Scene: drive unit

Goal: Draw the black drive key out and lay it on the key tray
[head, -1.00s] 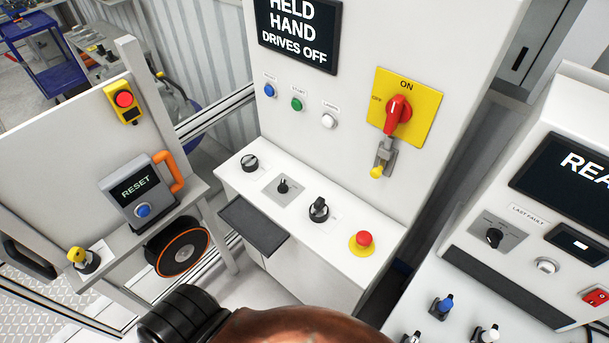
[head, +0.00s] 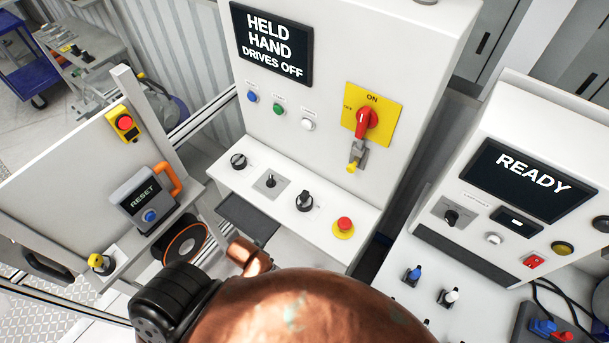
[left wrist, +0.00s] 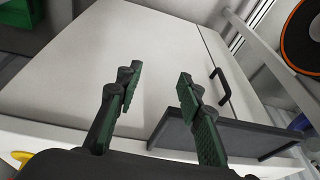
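A small black key (head: 270,181) stands upright in a grey plate on the white console ledge, between two black rotary knobs; it looks like the drive key. The dark key tray (head: 248,216) juts from the console's front below it and looks empty where visible. The tray also shows in the left wrist view (left wrist: 225,136). My left gripper (left wrist: 157,85) is open with nothing between its fingers, in front of the white cabinet beside the tray. In the head view its fingers are hidden behind my copper-coloured arm. My right gripper is not in view.
A red emergency stop (head: 344,224) on a yellow base sits at the ledge's right end. A red switch handle (head: 366,122) is on the panel above. A reset box (head: 145,200) stands left; a console reading READY (head: 530,175) stands right.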

